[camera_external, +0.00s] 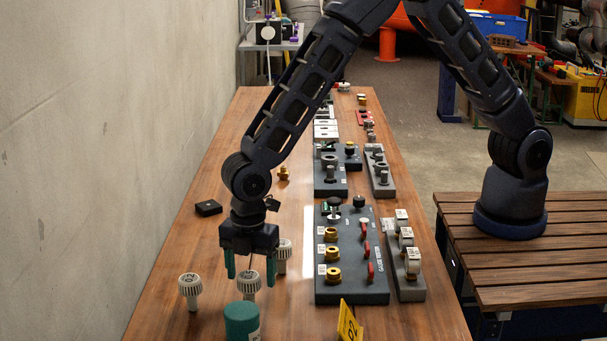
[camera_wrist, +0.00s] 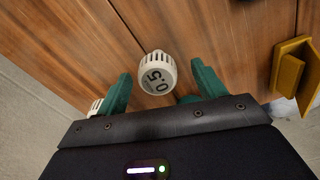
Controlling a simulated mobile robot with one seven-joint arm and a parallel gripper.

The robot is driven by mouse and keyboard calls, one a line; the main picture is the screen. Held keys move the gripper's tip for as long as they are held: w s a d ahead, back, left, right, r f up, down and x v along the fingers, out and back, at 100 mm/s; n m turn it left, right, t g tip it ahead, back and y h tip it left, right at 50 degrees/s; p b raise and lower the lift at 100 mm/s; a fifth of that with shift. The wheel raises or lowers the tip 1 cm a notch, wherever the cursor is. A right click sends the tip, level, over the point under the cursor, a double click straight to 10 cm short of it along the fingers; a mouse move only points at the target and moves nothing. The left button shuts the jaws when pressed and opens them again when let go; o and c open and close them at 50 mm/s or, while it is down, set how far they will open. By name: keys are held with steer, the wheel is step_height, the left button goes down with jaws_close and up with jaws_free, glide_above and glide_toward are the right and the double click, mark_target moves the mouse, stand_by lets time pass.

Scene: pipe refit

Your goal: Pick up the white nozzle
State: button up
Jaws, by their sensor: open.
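Several white nozzles with ribbed caps stand on the wooden table. In the external view one white nozzle (camera_external: 249,284) stands below my gripper (camera_external: 250,272), one (camera_external: 190,287) stands to its left, and another (camera_external: 284,250) stands just right of it, farther back. My gripper is open and pointing down, with its two green fingers apart and nothing held. Part of another nozzle (camera_wrist: 95,107) shows behind the left finger.
A green cylinder (camera_external: 241,320) stands in front of my gripper. A yellow sign (camera_external: 348,322) stands at the front right. A grey panel (camera_external: 352,285) with brass fittings and red levers lies to the right. A small black block (camera_external: 208,208) lies behind left. A wall borders the left.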

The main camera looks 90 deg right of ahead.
mark_target(250, 293)
steer(key=shift+w+f, duration=0.15)
steer(key=shift+f, duration=1.25)
steer(key=shift+w+f, duration=0.1)
steer(key=shift+f, duration=1.3)
steer(key=c, duration=1.1)
